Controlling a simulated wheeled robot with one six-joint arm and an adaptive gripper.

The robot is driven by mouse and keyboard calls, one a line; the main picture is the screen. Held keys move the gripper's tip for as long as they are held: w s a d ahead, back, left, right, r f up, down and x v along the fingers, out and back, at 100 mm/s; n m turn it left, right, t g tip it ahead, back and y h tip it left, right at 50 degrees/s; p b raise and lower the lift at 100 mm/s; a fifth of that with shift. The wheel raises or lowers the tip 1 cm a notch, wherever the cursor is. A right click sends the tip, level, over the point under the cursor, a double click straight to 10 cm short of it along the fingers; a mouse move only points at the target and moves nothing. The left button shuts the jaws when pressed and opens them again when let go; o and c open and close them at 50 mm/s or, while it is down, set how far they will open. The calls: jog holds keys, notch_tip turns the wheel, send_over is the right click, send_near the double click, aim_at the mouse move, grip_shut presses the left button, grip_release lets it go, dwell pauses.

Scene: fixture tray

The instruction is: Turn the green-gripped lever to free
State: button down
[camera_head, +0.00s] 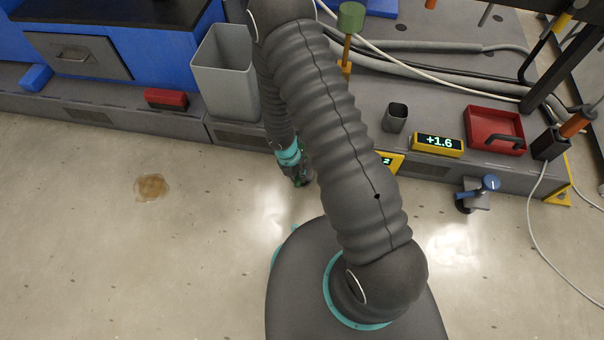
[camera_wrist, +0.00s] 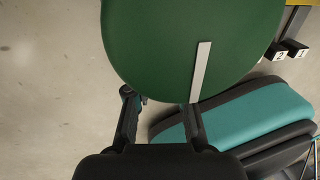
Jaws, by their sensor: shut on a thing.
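A large round green grip (camera_wrist: 185,45) with a white stripe fills the top of the wrist view. I take it to be the green grip of the lever. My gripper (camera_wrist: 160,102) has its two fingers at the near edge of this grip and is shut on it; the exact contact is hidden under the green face. In the head view my gripper (camera_head: 299,177) is low in front of the grey bench, partly hidden by my arm. The rest of the lever is hidden there.
Two small black blocks marked 2 (camera_wrist: 278,54) and 1 (camera_wrist: 296,48) are at the right of the wrist view. Another green-topped orange post (camera_head: 347,50) is at the back. A grey bin (camera_head: 226,75) stands left. Open floor lies left.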

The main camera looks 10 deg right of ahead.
jog(key=shift+s, duration=0.2)
jog(key=c, duration=1)
grip_release()
jog(key=shift+w, duration=0.1)
jog(key=r, duration=0.4)
jog(key=a+r, duration=0.1)
jog(key=r, duration=0.2)
jog(key=w+a+r, duration=0.1)
jog(key=r, duration=0.3)
jog(key=shift+r, duration=0.35)
